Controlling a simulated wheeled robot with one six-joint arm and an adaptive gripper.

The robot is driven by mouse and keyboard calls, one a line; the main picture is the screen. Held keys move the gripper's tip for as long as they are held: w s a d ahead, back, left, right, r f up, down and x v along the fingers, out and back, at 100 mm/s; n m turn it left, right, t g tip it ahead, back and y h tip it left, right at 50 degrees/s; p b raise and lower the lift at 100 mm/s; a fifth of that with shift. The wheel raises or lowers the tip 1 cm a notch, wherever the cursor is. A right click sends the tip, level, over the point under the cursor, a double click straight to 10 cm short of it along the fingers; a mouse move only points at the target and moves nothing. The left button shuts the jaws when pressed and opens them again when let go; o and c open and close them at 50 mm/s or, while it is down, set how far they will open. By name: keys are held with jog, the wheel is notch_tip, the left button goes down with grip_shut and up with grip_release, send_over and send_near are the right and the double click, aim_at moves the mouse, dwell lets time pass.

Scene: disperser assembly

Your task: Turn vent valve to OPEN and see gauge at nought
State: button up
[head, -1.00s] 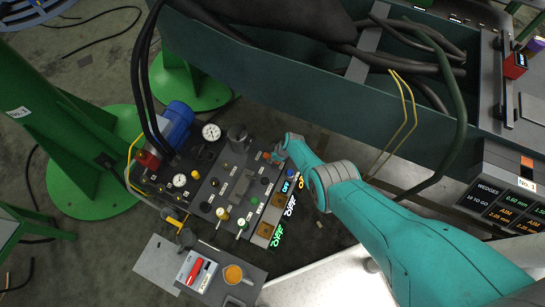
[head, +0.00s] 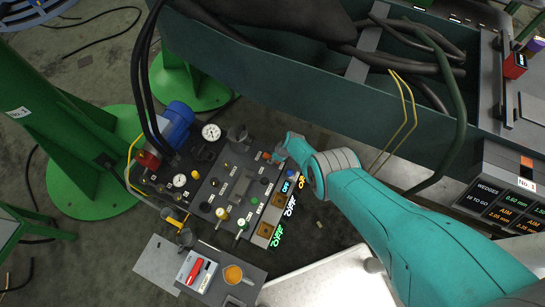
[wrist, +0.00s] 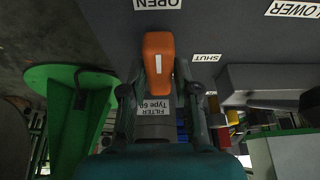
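The vent valve's orange handle (wrist: 158,65) is in the upper middle of the wrist view. Its white line lies upright in the picture, towards the OPEN label (wrist: 157,4); the SHUT label (wrist: 207,58) is to its right. My gripper (wrist: 159,92) has its fingers apart, one on each side of the handle, with gaps showing. In the head view my gripper (head: 278,152) is at the panel's right edge, by a small orange spot.
The dark panel (head: 215,170) carries knobs and lit signs along its right side. A blue motor (head: 176,122) and black hoses stand at its left. A steel trough (head: 300,80) runs behind. A tray with a red switch (head: 195,271) and an orange cup (head: 233,274) is in front.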

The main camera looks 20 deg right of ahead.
jog(key=shift+o, duration=1.3)
